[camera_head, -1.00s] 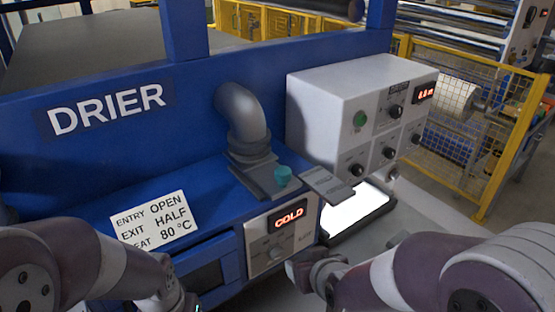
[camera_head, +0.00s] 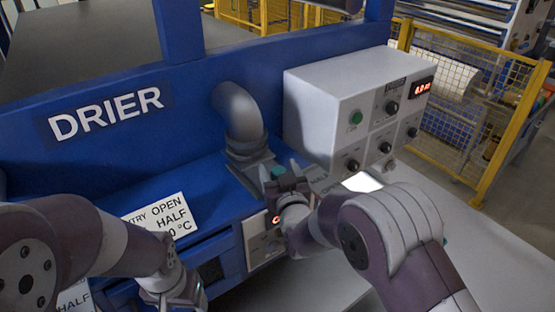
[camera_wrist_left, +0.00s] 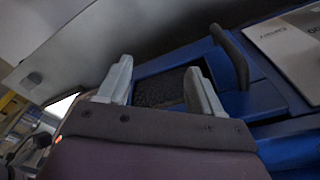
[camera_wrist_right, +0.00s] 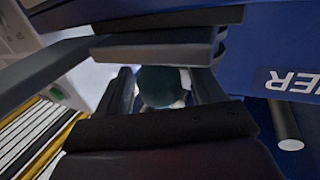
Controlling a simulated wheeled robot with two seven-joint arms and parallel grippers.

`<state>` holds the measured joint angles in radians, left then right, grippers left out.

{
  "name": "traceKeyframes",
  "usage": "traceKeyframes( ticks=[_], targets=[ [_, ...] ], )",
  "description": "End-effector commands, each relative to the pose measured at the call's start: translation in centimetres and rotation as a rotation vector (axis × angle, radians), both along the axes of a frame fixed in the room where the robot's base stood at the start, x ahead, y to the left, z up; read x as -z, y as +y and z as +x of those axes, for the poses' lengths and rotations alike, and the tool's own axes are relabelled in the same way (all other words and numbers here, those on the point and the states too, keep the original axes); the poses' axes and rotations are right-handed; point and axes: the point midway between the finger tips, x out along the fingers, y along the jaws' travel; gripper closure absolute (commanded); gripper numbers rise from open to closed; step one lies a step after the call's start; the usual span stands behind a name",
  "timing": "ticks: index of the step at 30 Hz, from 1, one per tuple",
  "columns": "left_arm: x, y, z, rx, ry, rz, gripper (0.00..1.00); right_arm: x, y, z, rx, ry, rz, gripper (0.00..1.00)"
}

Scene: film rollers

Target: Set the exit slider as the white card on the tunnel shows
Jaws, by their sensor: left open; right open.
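The white card (camera_head: 160,221) on the blue tunnel is partly covered by my left arm; "OPEN", "HALF" and part of the heat line show. The exit slider's teal knob (camera_head: 278,171) is beside the grey pipe's base, partly hidden by my right gripper (camera_head: 286,180). In the right wrist view the dark teal knob (camera_wrist_right: 160,86) sits between the open fingers of my right gripper (camera_wrist_right: 163,88); contact cannot be told. My left gripper (camera_wrist_left: 158,85) is open and empty near the tunnel's front.
The grey pipe (camera_head: 238,112) rises just behind the knob. A white control box (camera_head: 340,125) with dials stands to the right. A small panel (camera_head: 256,246) with a red display is below my right gripper. A yellow fence (camera_head: 490,160) stands further right.

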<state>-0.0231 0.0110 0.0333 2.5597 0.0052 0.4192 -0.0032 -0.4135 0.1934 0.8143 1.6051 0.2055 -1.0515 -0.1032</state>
Motion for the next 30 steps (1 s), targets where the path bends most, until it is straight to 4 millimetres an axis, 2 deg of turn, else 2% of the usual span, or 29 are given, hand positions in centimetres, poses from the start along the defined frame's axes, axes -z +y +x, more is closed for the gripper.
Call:
traceKeyframes(
  ticks=[4,12,13,19,23,30],
  targets=[
    [-0.6,0.0,0.0,0.0,0.0,0.0,0.34,-0.1,0.2,1.1,0.0,0.0,0.0,0.33],
    [-0.6,0.0,0.0,0.0,0.0,0.0,0.34,0.1,0.3,1.3,0.0,0.0,0.0,0.33],
    [-0.6,0.0,0.0,0.0,0.0,0.0,0.34,0.1,0.3,1.3,0.0,0.0,0.0,0.36],
    [-0.6,0.0,0.0,0.0,0.0,0.0,0.34,0.0,0.3,1.3,0.0,0.0,0.0,1.0],
    [-0.3,0.0,0.0,0.0,0.0,0.0,0.34,0.1,0.0,0.9,0.0,-0.001,0.0,1.0],
    [0.6,0.0,0.0,0.0,0.0,0.0,0.34,0.1,-1.9,-1.8,0.0,-0.001,0.0,1.0]
  ],
)
